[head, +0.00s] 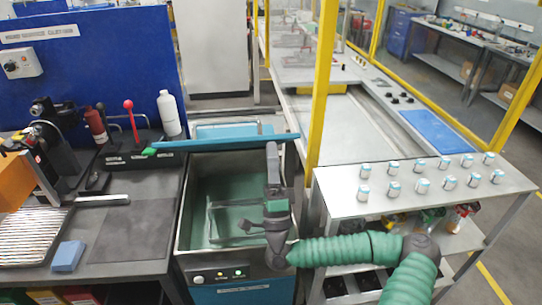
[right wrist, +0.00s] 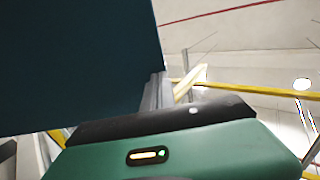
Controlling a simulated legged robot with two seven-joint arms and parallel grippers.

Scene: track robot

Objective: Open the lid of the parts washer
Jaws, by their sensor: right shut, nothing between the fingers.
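The parts washer (head: 184,225) stands in the middle of the head view, a metal tub on a blue base. Its teal lid (head: 220,144) is raised and seen nearly edge-on, as a thin strip above the back of the tub. The tub's greenish inside and a wire basket (head: 238,218) show. My right gripper (head: 272,150) points up at the lid's right end, shut and empty; whether it touches the lid is unclear. In the right wrist view, a large dark panel (right wrist: 75,65), likely the lid, fills the upper left beside the gripper (right wrist: 158,90). My left gripper is not in view.
Left is a bench with a dark mat (head: 122,232), a blue block (head: 68,256) and a white bottle (head: 168,112). Right is a metal shelf (head: 330,205) with several small jars. A yellow post (head: 321,85) rises behind my right arm.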

